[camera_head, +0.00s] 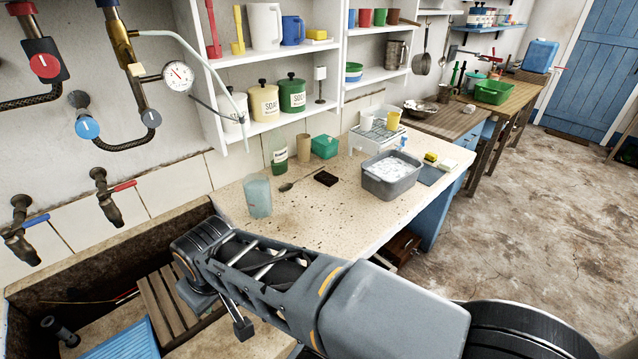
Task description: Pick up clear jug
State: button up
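The clear jug (257,196) is a bluish, see-through vessel standing upright on the speckled stone counter (350,215), near its left end. Its handle cannot be made out. My arm (390,310) reaches in from the lower right, in front of the counter and over the trough. What seems to be part of my gripper (243,328) shows as a dark tip below the arm, lower than the jug and apart from it. The arm hides most of the gripper, so its opening and anything in it cannot be made out.
A spoon (287,187), a dark block (326,178) and a green bottle (278,157) are near the jug. A grey basin of suds (391,176) stands farther right. Taps (108,195) and a wooden slatted board (170,305) are at the trough.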

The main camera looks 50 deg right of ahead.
aim_at(257, 186)
jog(key=k, duration=1)
jog(key=z, duration=1.55)
jog(key=i, duration=0.65)
jog(key=u, duration=1)
jog(key=k, duration=0.55)
jog(key=z, duration=0.45)
jog(key=i, duration=0.7)
jog(key=u, duration=0.1)
